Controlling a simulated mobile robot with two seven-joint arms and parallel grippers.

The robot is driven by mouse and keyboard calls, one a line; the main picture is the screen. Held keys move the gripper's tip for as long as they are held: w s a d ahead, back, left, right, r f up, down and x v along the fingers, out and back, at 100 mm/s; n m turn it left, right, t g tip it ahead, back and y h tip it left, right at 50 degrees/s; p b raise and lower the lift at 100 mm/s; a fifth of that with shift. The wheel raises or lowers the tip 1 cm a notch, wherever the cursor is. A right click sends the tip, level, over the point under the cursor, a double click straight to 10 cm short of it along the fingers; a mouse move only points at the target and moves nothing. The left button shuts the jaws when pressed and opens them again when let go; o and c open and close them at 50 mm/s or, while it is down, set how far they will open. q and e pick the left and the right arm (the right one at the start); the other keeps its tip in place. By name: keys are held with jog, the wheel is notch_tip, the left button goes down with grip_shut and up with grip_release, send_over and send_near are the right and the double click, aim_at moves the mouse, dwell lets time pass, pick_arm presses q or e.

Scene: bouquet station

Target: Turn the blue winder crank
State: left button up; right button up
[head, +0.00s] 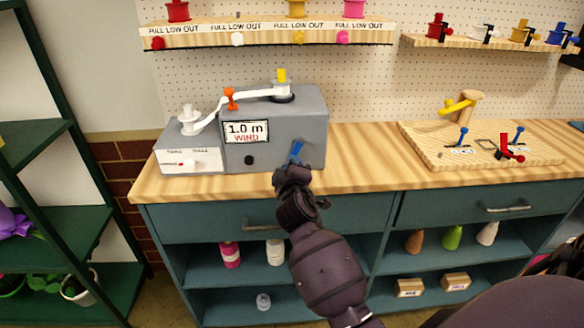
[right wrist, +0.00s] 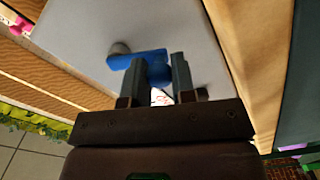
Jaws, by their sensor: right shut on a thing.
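The blue winder crank (head: 296,150) is on the front of the grey winder box (head: 300,118), toward its right side. The box's display (head: 246,131) reads "1.0 m WIND". My right gripper (head: 290,168) is at the crank in the head view and partly covers it. In the right wrist view, the crank's blue arm (right wrist: 134,59) reaches left to a grey hub, and its blue knob is between the two fingers of my right gripper (right wrist: 166,68), which is shut on it. My left gripper is not in view.
A white arm with an orange clip and a yellow spool (head: 281,76) are on top. A wooden board (head: 430,150) with small blue and red levers lies to the right. Bare worktop (head: 365,160) lies between.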

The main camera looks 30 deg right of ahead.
dwell(0.4)
jog(key=o, duration=0.9)
jog(key=shift+s+a, duration=0.1)
jog(key=v, duration=1)
jog(key=shift+s+a, duration=0.15)
jog(key=shift+s, duration=0.05)
